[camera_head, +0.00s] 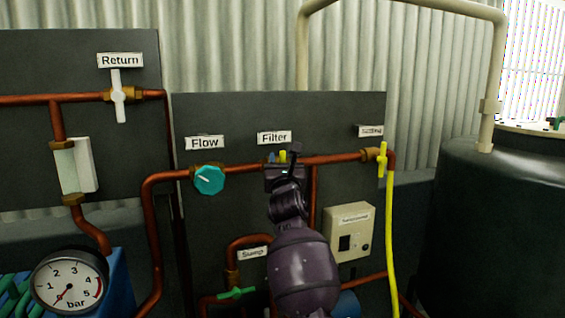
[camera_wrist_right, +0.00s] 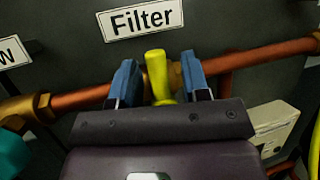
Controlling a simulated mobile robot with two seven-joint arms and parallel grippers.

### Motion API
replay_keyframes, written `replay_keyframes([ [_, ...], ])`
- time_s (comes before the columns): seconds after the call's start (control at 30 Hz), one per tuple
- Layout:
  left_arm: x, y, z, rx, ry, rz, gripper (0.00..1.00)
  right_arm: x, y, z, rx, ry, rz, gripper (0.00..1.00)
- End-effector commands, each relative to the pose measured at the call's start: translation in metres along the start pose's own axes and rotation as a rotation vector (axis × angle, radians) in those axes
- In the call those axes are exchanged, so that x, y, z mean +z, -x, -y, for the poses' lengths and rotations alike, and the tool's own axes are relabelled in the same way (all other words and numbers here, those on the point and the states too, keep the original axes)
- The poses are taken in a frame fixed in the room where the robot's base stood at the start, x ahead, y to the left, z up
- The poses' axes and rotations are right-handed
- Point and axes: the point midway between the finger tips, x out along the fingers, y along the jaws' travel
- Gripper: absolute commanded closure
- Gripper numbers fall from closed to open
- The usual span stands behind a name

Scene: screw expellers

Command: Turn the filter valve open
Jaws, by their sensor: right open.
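The filter valve's yellow handle (camera_wrist_right: 157,73) sits on a copper pipe (camera_wrist_right: 240,58) under the "Filter" label (camera_wrist_right: 141,18) in the right wrist view. It points up, across the pipe. In the head view only a bit of the yellow handle (camera_head: 282,155) shows, as my right gripper covers the rest of the valve. My right gripper (camera_wrist_right: 159,80) is open, its blue fingers on either side of the handle with a gap on each side. In the head view the right gripper (camera_head: 283,161) is at the pipe. My left gripper is not in view.
A teal flow knob (camera_head: 209,180) is left of the filter valve on the same pipe. A yellow-handled valve (camera_head: 382,160) with a yellow hose (camera_head: 390,240) is to the right. A beige control box (camera_head: 348,233) and a green-handled valve (camera_head: 237,293) are below.

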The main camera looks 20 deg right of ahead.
Motion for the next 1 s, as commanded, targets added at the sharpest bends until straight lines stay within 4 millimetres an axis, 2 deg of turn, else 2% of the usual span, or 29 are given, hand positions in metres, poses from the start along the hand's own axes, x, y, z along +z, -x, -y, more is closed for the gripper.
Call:
replay_keyframes([
  [0.07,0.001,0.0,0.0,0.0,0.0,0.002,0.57,0.0,0.0,0.0,0.0,0.0,0.0,0.59],
  [0.33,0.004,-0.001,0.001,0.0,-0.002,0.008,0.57,0.0,0.0,0.0,0.0,0.0,0.0,1.0],
  [0.67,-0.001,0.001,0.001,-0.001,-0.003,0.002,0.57,0.002,0.0,0.0,0.013,0.035,0.011,1.0],
  [1.0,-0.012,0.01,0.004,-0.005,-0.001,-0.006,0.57,0.004,0.001,-0.005,0.094,0.231,0.067,1.0],
])
